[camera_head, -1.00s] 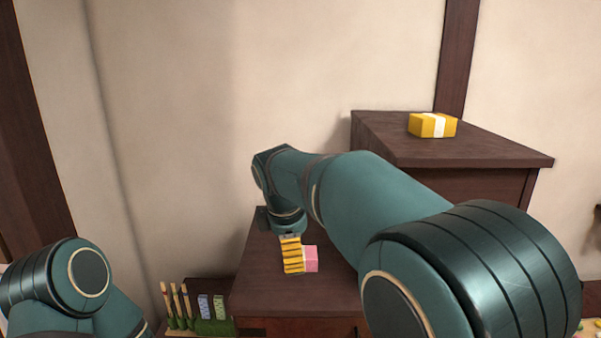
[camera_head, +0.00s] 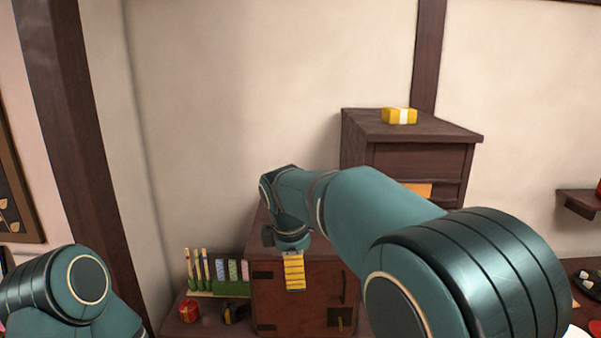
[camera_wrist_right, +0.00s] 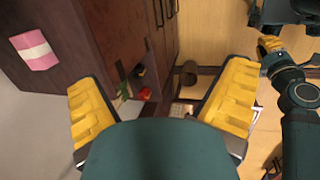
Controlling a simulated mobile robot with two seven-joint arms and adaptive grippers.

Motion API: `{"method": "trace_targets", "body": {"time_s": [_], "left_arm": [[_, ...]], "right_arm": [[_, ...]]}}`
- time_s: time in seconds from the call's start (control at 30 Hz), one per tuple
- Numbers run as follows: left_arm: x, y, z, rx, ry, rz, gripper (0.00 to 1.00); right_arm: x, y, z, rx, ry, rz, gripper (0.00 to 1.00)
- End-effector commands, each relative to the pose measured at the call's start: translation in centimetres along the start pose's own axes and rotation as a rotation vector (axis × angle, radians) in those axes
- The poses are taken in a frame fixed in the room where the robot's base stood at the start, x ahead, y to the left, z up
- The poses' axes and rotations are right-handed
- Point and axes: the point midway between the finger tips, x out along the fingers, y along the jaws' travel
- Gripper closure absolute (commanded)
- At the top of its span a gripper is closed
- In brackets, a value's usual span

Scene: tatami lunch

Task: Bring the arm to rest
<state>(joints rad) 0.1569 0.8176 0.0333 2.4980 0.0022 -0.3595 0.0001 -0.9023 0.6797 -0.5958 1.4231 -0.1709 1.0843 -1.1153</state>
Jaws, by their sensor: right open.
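My right gripper (camera_head: 294,272) shows in the head view as yellow ribbed fingers pointing down in front of the low dark cabinet (camera_head: 300,300). In the right wrist view its two yellow fingers (camera_wrist_right: 160,90) are spread wide with nothing between them. My right arm (camera_head: 375,205) reaches forward across the middle of the head view. My left arm shows only as a teal joint (camera_head: 75,285) at bottom left there. A yellow-fingered gripper, which looks like my left one (camera_wrist_right: 270,46), shows small at upper right of the wrist view; its opening is unclear.
A pink and white box (camera_wrist_right: 36,50) sits on a dark top in the wrist view. A yellow box with a white band (camera_head: 399,116) is on the taller cabinet (camera_head: 425,160). A rack of skewers (camera_head: 200,266) and a red container (camera_head: 189,310) stand left of the low cabinet.

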Motion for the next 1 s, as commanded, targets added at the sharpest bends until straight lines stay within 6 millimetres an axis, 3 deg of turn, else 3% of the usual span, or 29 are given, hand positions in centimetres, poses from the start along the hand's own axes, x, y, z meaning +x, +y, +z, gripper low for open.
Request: {"method": "trace_targets", "body": {"time_s": [0.03, 0.17, 0.33, 0.47, 0.6, 0.7, 0.8, 0.9, 1.0], "left_arm": [[0.7, -0.3, 0.1, 0.0, 0.0, -0.001, 1.0], [1.6, -0.5, 0.2, 0.001, -0.002, -0.002, 1.0], [3.1, -1.1, 0.5, 0.001, -0.004, -0.004, 1.0], [4.5, -1.6, 0.8, 0.002, -0.007, -0.006, 1.0], [6.1, -2.2, 1.1, 0.002, -0.009, -0.008, 1.0], [7.3, -2.6, 1.3, 0.002, -0.012, -0.01, 1.0], [8.3, -2.9, 1.6, 0.003, -0.014, -0.011, 1.0], [9.0, -3.2, 1.7, 0.003, -0.015, -0.012, 1.0], [9.3, -3.3, 1.8, 0.004, -0.016, -0.013, 1.0]], "right_arm": [[3.2, -0.5, 0.6, 0.045, 0.006, -0.023, 0.03], [9.6, -2.0, 1.6, 0.176, 0.043, -0.058, 0.03], [19.4, -6.0, 3.2, 0.412, 0.1, -0.123, 0.03], [26.9, -10.9, 4.5, 0.651, 0.147, -0.189, 0.03], [33.8, -17.7, 5.6, 0.955, 0.193, -0.267, 0.03], [37.3, -23.0, 6.1, 1.194, 0.218, -0.324, 0.03], [39.2, -27.5, 6.3, 1.41, 0.236, -0.373, 0.03], [39.9, -30.8, 6.4, 1.581, 0.247, -0.406, 0.03], [40.1, -32.7, 6.4, 1.692, 0.254, -0.426, 0.03]]}}
